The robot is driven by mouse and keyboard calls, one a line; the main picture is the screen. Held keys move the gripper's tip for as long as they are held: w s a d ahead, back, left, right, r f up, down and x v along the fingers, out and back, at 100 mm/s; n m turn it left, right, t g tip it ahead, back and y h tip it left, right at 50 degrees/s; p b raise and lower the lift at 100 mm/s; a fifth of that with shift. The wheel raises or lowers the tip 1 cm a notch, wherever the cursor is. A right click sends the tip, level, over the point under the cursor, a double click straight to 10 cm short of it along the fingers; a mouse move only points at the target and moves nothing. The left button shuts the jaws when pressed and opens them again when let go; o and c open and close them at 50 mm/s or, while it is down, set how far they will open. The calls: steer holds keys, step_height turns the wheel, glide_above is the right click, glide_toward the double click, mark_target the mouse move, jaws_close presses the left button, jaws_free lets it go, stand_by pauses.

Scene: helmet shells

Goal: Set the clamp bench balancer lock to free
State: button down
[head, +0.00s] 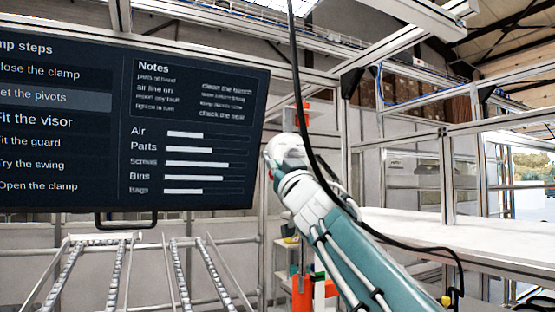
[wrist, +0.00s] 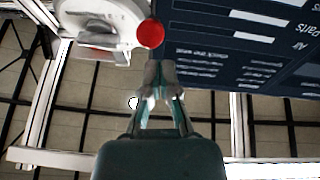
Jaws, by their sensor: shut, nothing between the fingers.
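In the wrist view, my gripper (wrist: 160,72) has its fingertips together with nothing between them. A red ball-shaped knob (wrist: 150,34) shows just above the fingertips in that picture, at the edge of a white rounded housing (wrist: 98,22). A narrow gap separates fingertips and knob in the picture; I cannot tell the depth between them. No label or lock marking is readable, so I cannot tell whether this is the balancer lock or how it is set. In the head view, my teal and white arm reaches up beside the screen, and the fingers are not distinguishable.
A dark screen (head: 190,120) with step text fills the left of the head view, and its panel (wrist: 245,45) is close by in the wrist view. A black cable (head: 301,90) hangs across my arm. Roller rails (head: 115,270) stand lower left, a pale bench (head: 445,238) right.

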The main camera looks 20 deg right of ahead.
steer(key=shift+w+d+f, duration=0.25)
steer(key=shift+d+f, duration=0.05)
steer(key=shift+d, duration=0.2)
steer(key=shift+a, duration=0.3)
steer(key=shift+w+d+f+t, duration=0.1)
steer(key=shift+d+f+t, duration=0.1)
steer(key=shift+t, duration=0.1)
